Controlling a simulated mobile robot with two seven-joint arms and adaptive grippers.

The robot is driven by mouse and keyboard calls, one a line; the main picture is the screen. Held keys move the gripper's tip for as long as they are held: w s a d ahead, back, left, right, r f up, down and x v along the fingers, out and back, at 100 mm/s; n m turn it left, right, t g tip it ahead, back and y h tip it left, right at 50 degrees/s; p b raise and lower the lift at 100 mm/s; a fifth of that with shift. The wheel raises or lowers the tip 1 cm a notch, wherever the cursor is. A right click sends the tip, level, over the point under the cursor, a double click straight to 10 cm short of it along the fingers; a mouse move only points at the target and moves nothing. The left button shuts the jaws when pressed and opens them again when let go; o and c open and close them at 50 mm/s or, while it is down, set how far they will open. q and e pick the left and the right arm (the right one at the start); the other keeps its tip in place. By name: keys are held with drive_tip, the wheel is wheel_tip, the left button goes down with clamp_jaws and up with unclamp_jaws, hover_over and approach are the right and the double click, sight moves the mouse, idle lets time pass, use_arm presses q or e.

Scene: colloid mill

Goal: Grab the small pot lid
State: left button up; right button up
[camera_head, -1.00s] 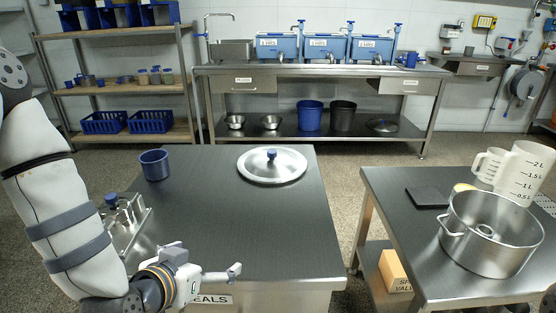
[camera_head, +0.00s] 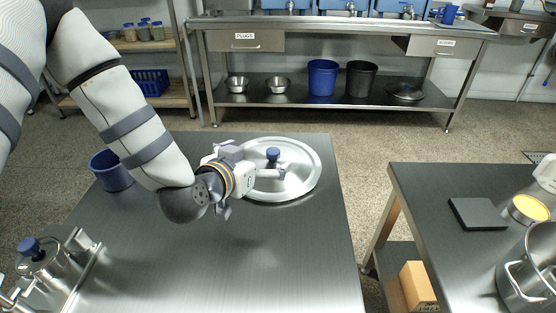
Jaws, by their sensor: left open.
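A round, shiny metal lid (camera_head: 303,183) with a blue knob (camera_head: 273,154) lies flat on the near left metal table (camera_head: 290,250). My left gripper (camera_head: 264,162) reaches in from the left over the lid's left part. It is open, with its fingers close to the knob. I cannot tell whether a finger touches the knob. The gripper hides part of the lid's left rim. The right gripper is not in view.
A blue cup (camera_head: 110,172) stands behind my left forearm. A metal device with a blue knob (camera_head: 50,265) sits at the table's front left. A steel pot (camera_head: 530,275) stands on the right table (camera_head: 440,215), across a gap. The near table's front middle is clear.

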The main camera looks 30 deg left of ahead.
sight(270, 155)
use_arm(q)
drive_tip(key=x, duration=0.4)
drive_tip(key=b+x, duration=0.1)
drive_tip(key=x, duration=0.2)
drive_tip(key=shift+d+f, duration=0.2)
drive_tip(key=shift+f, duration=0.1)
drive_tip(key=shift+w, duration=0.4)
drive_tip(key=shift+s, duration=0.15)
clamp_jaws()
